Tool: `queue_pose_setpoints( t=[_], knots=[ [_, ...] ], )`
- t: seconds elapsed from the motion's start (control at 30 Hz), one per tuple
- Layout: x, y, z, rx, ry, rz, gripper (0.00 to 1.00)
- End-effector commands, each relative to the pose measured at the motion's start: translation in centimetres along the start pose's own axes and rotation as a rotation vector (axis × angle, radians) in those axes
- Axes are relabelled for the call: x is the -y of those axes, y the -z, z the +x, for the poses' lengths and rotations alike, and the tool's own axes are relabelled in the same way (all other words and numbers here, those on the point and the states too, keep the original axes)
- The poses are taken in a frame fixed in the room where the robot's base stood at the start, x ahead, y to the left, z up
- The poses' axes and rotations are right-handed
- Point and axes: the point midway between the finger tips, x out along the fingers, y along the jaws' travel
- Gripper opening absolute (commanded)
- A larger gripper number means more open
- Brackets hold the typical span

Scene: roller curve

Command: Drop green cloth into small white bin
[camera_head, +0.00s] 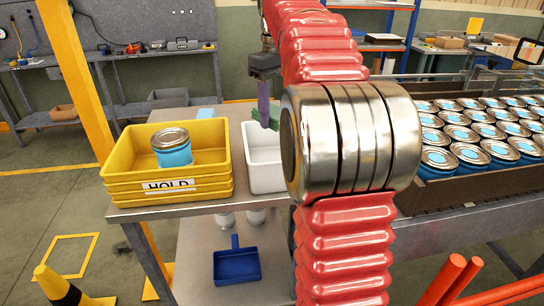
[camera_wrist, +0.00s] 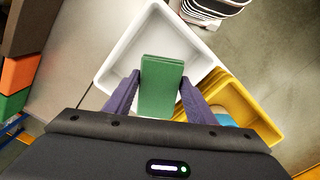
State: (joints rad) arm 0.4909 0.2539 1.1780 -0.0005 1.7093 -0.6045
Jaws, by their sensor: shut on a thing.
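The green cloth (camera_wrist: 161,84) is a folded flat rectangle between the two purple fingers of my gripper (camera_wrist: 160,95) in the wrist view. My gripper is shut on it. In the head view the cloth (camera_head: 264,119) shows as a small green patch at the fingertips of my gripper (camera_head: 264,115). The small white bin (camera_head: 264,178) stands on the metal table, partly hidden by my arm. In the wrist view the white bin (camera_wrist: 119,57) lies below the cloth, which overlaps its opening. The visible part of the bin's inside is empty.
Stacked yellow bins (camera_head: 119,160) labelled HOLD stand left of the white bin, with a blue can (camera_head: 173,150) inside. A blue dustpan (camera_head: 236,264) lies on the lower shelf. Many cans (camera_head: 470,130) fill a tray at the right. A yellow post (camera_head: 75,75) stands at left.

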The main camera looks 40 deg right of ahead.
Motion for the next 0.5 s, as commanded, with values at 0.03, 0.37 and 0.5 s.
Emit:
queue_pose_setpoints(
  t=[0.03,0.37,0.5],
  knots=[
    [0.2,0.2,0.0,0.000,0.000,-0.005,0.26],
    [0.6,0.5,0.8,0.000,0.000,-0.015,0.26],
    [0.6,0.4,2.0,0.001,0.001,-0.015,0.26]
  ],
)
